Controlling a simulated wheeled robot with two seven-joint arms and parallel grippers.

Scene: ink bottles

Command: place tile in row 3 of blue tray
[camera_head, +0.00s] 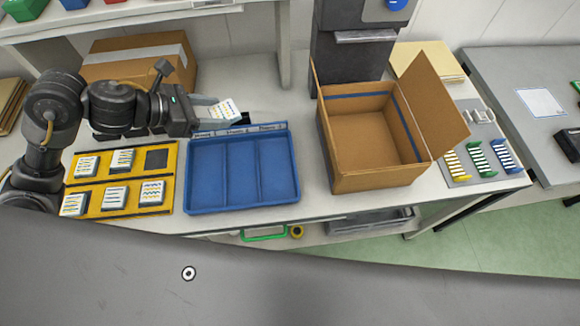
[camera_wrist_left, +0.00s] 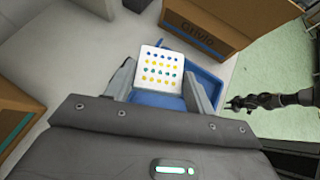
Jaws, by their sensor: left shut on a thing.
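My left gripper (camera_head: 232,112) is shut on a white tile (camera_head: 224,109) with rows of coloured dots. It holds the tile raised near the far left edge of the blue tray (camera_head: 188,178). In the left wrist view the tile (camera_wrist_left: 159,66) sits between the fingers, with blue and yellow dots showing, and part of the blue tray (camera_wrist_left: 206,82) lies beyond it. The tray has three empty lengthwise compartments with small labels on the far rim. My right gripper (camera_wrist_left: 236,103) shows small and dark in the left wrist view; its jaws are unclear.
A yellow holder (camera_head: 120,183) left of the tray carries several patterned tiles and one empty dark slot. An open cardboard box (camera_head: 375,180) stands right of the tray. A grey rack (camera_head: 471,177) with coloured clips is farther right. A closed box (camera_head: 135,70) is behind my left arm.

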